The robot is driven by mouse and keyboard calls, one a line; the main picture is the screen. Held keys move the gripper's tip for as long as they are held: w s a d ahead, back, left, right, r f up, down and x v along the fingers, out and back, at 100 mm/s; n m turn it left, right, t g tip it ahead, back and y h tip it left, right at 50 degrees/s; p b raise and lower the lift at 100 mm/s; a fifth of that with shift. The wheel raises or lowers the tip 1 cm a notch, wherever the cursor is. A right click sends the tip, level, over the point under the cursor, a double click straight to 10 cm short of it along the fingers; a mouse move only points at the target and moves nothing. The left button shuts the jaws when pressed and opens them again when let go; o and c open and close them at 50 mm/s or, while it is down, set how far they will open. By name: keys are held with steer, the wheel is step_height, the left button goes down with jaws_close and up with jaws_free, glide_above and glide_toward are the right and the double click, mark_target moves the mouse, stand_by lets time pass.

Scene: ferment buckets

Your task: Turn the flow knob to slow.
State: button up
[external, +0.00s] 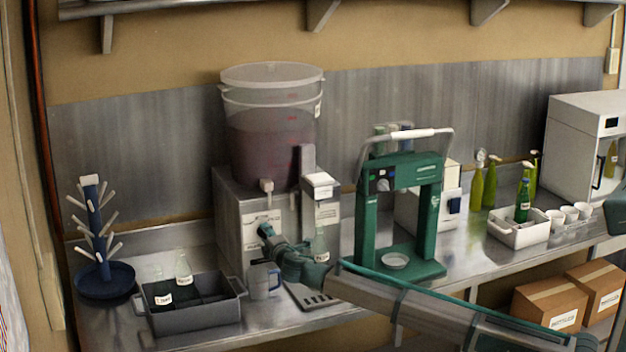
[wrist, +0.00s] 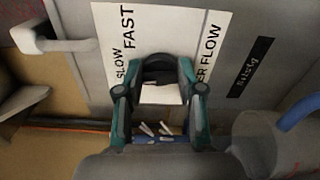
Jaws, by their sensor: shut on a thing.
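The flow knob (wrist: 158,62) is a dark rounded knob on a white label plate (wrist: 110,25). The plate's words SLOW and FAST stand to the left of the knob, and letters ending in FLOW stand to the right, turned sideways in the wrist view. My gripper (wrist: 160,72) has its two teal fingers on either side of the knob, shut on it. The knob's pointer direction cannot be told. In the external view my gripper (external: 267,231) is at the front of the grey stand (external: 232,222) below the bucket; it hides the knob there.
A clear bucket (external: 270,135) of dark red liquid stands on the stand, its spigot (external: 266,187) above my gripper. A jug (external: 264,280) and a grey crate (external: 192,318) with bottles are near and below. A green press (external: 371,225) stands to the right.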

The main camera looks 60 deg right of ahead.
steer(key=shift+m+b, duration=0.6)
steer(key=shift+b, duration=0.25)
steer(key=o, duration=1.1)
steer(key=shift+o, duration=0.2)
steer(key=v, duration=1.2)
steer(key=shift+d, duration=0.1)
